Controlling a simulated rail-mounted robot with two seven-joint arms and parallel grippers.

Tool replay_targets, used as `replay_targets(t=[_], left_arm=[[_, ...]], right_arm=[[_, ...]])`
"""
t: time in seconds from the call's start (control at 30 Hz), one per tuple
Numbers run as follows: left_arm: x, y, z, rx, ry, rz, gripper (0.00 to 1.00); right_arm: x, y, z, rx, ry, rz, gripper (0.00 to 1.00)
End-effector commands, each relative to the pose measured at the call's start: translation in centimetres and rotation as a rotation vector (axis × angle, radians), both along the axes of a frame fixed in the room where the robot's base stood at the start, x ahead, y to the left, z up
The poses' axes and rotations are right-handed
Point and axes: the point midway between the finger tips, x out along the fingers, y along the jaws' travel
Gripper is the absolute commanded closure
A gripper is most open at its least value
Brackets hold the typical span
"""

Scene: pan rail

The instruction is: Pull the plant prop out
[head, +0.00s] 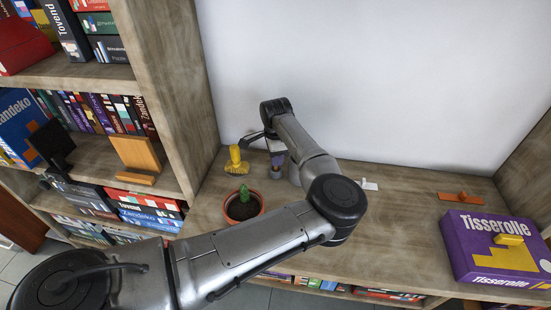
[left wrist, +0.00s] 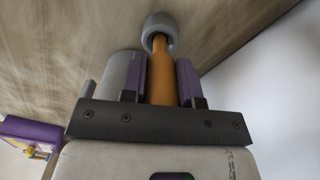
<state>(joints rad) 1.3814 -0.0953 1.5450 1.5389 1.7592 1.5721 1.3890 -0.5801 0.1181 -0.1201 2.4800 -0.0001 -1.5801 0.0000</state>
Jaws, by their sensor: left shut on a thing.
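My left gripper (head: 277,160) is low over the shelf near the back wall. In the left wrist view, its purple fingers (left wrist: 160,78) are shut on an upright orange rod (left wrist: 162,70). The rod's far end is at a grey ring-shaped piece (left wrist: 159,28) by the wood surface; I cannot tell how deep it sits. The potted plant (head: 243,205), a small green plant in a terracotta pot, stands left of and nearer than the gripper. A yellow knobbed object (head: 237,162) stands behind the pot. My right gripper is not in view.
A purple Tisserolle box (head: 485,245) with a yellow piece on it lies at the right. An orange piece (head: 460,197) and a small white piece (head: 369,185) lie along the back. Bookshelf side panels (head: 175,85) bound the left. The shelf middle is clear.

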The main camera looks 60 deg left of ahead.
Motion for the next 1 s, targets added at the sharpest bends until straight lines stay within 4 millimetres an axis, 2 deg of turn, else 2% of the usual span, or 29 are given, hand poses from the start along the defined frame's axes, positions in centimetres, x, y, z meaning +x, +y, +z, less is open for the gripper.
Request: replay_targets(t=[1.0], left_arm=[[0.0,0.0,1.0,0.0,0.0,0.0,1.0]], right_arm=[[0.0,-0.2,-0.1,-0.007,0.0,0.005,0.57]])
